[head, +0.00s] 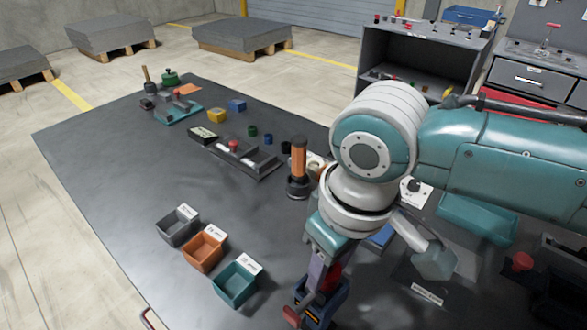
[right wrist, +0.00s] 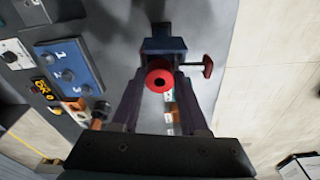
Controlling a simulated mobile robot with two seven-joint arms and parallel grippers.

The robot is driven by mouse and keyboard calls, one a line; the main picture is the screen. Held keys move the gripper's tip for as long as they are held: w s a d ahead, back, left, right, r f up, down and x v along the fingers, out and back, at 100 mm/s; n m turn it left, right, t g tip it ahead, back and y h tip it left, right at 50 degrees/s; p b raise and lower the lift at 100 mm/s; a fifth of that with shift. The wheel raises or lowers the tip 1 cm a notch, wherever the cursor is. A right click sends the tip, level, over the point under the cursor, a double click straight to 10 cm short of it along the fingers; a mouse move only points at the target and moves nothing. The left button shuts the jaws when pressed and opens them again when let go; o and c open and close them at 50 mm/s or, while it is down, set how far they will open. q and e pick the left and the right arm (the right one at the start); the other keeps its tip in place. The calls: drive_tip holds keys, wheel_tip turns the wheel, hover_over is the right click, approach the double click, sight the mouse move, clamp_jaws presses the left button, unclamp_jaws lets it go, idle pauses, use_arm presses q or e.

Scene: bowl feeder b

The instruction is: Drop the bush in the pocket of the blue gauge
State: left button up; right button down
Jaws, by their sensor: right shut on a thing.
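My right gripper (head: 326,270) points down over the near part of the table. It is shut on a red round bush (right wrist: 158,80) with a dark hole in its middle. The bush also shows as a red patch beside the fingers in the head view (head: 333,276). The blue block (right wrist: 165,47) with a red T-handle, which looks like the blue gauge, is just beyond the bush in the wrist view. In the head view this block (head: 322,304) is under the gripper. Its pocket is hidden, and I cannot tell whether the bush touches it. My left gripper is not in view.
Grey, orange (head: 204,249) and teal (head: 236,284) bins stand to the left. A blue plate numbered 1 to 3 (right wrist: 68,66) lies nearby. The table's left middle is clear.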

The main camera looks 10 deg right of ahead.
drive_tip(key=shift+r, duration=0.1)
idle(0.3)
drive_tip(key=shift+c, duration=1.7)
unclamp_jaws()
wheel_tip(320, 180, up, 10)
drive_tip(key=s+p, duration=0.1)
drive_tip(key=shift+d+p, duration=0.25)
drive_tip(key=shift+p, duration=0.1)
drive_tip(key=shift+s, duration=0.1)
